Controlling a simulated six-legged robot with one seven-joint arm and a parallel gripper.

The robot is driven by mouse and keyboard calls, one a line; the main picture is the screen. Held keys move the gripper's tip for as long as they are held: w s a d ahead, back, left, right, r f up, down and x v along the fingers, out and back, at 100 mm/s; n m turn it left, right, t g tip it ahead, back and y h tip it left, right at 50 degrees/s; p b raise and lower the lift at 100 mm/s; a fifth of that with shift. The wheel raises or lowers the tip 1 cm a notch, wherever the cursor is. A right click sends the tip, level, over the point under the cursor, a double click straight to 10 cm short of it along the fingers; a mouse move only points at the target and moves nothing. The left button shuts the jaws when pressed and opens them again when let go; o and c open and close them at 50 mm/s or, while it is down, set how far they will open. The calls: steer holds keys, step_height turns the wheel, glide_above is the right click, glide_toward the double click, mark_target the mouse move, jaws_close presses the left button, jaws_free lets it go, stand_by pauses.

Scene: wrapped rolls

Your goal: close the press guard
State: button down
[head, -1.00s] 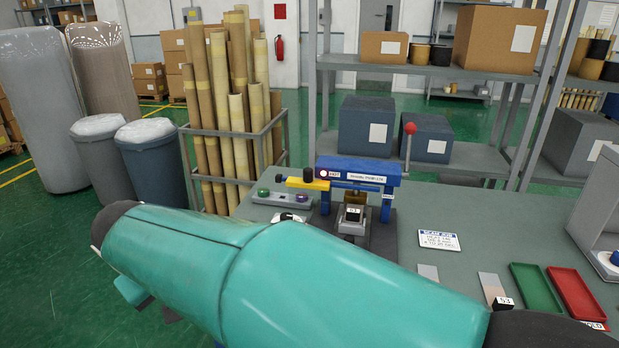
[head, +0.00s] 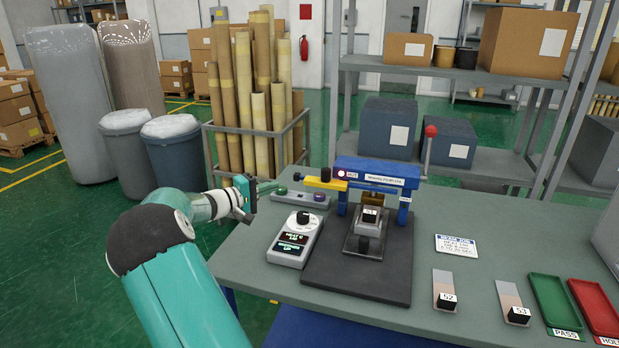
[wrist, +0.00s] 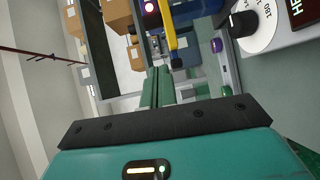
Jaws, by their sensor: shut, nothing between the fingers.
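The press (head: 370,172) has a blue frame on a dark base plate on the bench. A yellow bar (head: 326,183) with a black knob (head: 325,174) juts out left from its frame, apparently the guard, swung aside. The front of the press is uncovered, with a small block marked 51 (head: 369,214) under the head. My gripper (head: 276,187) is shut and empty, left of the yellow bar above the bench's left edge. In the wrist view my shut fingers (wrist: 157,75) point towards the yellow bar (wrist: 169,28), with no contact clearly visible.
A button box (head: 301,198) and a dial unit (head: 297,238) stand beside the press, close to my gripper. Sample strips (head: 443,280), a green tray (head: 553,301) and a red tray (head: 597,306) lie to the right. A rack of rolls (head: 262,120) stands behind.

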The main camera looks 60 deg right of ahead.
steer(key=s+x, duration=0.1)
steer(key=x, duration=1.2)
steer(key=shift+s+r+h, duration=0.3)
steer(key=shift+s, duration=0.25)
steer(key=shift+a, duration=0.15)
steer(key=s+d, duration=0.2)
steer(key=s, duration=1.3)
steer(key=shift+s+d, duration=0.2)
steer(key=shift+s, duration=0.3)
